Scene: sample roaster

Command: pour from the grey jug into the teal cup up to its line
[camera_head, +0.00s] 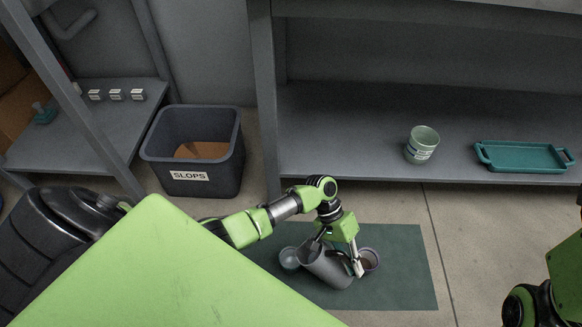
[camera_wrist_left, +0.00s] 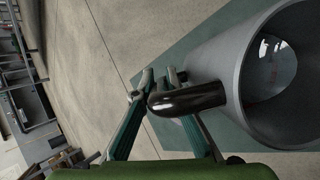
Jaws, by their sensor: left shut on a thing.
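The grey jug (camera_head: 328,268) is tilted over the mat, its mouth toward the upper left, close to the teal cup (camera_head: 289,259). I cannot tell whether the rims touch or whether anything flows. My left gripper (camera_head: 356,266) is shut on the jug's dark handle (camera_wrist_left: 188,99). In the left wrist view the wide mouth of the jug (camera_wrist_left: 232,70) shows, with something clear and shiny inside. The teal cup's line and level are too small to see. My right gripper is out of view; only part of my right arm shows at the lower right.
A mauve cup (camera_head: 370,259) with brown contents stands on the dark green mat (camera_head: 408,280), right of the jug. A SLOPS bin (camera_head: 190,176) stands on the floor at the left. A pale green cup (camera_head: 422,145) and a teal tray (camera_head: 525,156) are on the low shelf.

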